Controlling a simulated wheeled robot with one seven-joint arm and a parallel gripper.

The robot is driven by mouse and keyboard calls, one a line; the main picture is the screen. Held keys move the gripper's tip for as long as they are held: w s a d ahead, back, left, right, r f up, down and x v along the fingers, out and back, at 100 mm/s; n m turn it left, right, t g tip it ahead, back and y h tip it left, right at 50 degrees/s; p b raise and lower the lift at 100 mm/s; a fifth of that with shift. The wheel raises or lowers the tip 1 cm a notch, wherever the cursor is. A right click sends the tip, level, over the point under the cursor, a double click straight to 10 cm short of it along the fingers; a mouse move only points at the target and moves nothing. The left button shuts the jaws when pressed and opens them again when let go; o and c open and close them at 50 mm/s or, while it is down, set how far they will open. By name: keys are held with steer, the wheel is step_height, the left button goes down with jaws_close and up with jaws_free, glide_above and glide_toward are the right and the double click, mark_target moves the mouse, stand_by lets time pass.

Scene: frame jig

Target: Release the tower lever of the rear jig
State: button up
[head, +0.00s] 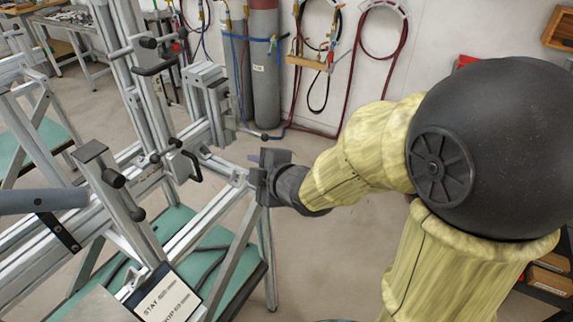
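The aluminium frame jig (205,212) fills the left half of the head view, with upright towers rising from its rails. Black lever handles sit on it: one high on the tall tower (155,68), one lower near the middle (192,165). A shorter post on the near left carries a black knob (113,178). I cannot tell which of these is the rear jig's tower lever. My gripper (264,178) is a dark block at the right end of the jig's rail, close to it or touching it. Its fingers are too small and dark to tell whether they are open.
A sign (167,299) hangs on the near part of the jig. A green bench surface (180,220) lies below the rails. Gas cylinders (265,75) and coiled hoses (384,40) line the back wall. The floor behind my gripper is clear.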

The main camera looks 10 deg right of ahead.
steer(key=s+d+m+g+h+p, duration=0.2)
steer(key=d+m+h+p, duration=0.1)
steer(key=d+m, duration=0.3)
steer(key=shift+d+f+m+h+p, duration=0.3)
steer(key=shift+d+f+m+h, duration=0.05)
steer(key=shift+m+h, duration=0.05)
steer(key=shift+s+d+f, duration=0.1)
steer(key=c, duration=0.5)
steer(key=s+d+f+m+g+h, duration=0.1)
steer(key=m, duration=0.1)
steer(key=s+d+f+m+g+h, duration=0.1)
steer(key=s+d+f+m, duration=0.1)
steer(key=shift+s+d+m+g, duration=0.25)
steer(key=shift+m+g, duration=0.05)
steer(key=shift+m, duration=0.1)
jaws_close()
steer(key=s+d+f+m+g, duration=0.2)
steer(key=s+m+g, duration=0.2)
steer(key=s+m, duration=0.2)
steer(key=shift+s+d+f+m, duration=0.3)
steer(key=shift+s+f+m, duration=0.1)
steer(key=shift+s, duration=0.3)
